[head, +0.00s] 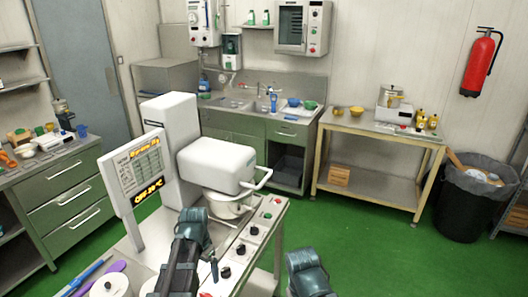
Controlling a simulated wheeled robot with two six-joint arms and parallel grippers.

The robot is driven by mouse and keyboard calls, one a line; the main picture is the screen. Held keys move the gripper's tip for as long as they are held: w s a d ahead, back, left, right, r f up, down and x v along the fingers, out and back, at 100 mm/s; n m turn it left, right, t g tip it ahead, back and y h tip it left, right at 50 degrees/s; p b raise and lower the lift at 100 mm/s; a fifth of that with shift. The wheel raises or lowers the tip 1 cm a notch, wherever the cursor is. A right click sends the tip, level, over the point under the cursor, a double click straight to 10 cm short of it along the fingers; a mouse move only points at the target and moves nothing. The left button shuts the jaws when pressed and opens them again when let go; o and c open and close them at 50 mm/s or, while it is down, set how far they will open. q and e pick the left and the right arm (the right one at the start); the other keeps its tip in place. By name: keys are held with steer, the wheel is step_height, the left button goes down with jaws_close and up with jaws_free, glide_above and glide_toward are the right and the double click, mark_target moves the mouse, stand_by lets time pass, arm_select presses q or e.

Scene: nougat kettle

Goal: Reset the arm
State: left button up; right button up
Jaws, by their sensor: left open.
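My left gripper (193,226) is dark and reaches in from the bottom centre, in front of the white kettle machine (216,163). It is open, and I see nothing held in it. The machine has a raised white head, a bent white handle and a metal bowl (230,206) beneath. The gripper overlaps the lower front of the machine in the picture; I cannot tell whether they touch. A dark part of my right arm shows at the bottom, right of the machine; its gripper is not visible.
A display panel (137,178) stands left of the machine, and a control strip with knobs (254,230) lies right. A white lidded pot (110,285) and a purple utensil (104,278) are at lower left. Green floor (375,245) is clear at right, before a side table (380,138) and black bin (466,205).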

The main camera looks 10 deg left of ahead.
arm_select(q)
steer(key=s+d+f+b, duration=0.3)
steer(key=s+d, duration=0.2)
steer(key=d, duration=0.4)
steer(key=s+d+f+y+b, duration=0.1)
steer(key=s+d+f+b, duration=0.2)
steer(key=s+d, duration=0.3)
steer(key=d+f, duration=0.1)
steer(key=d, duration=0.3)
steer(key=shift+s+b, duration=0.25)
steer(key=shift+b, duration=0.05)
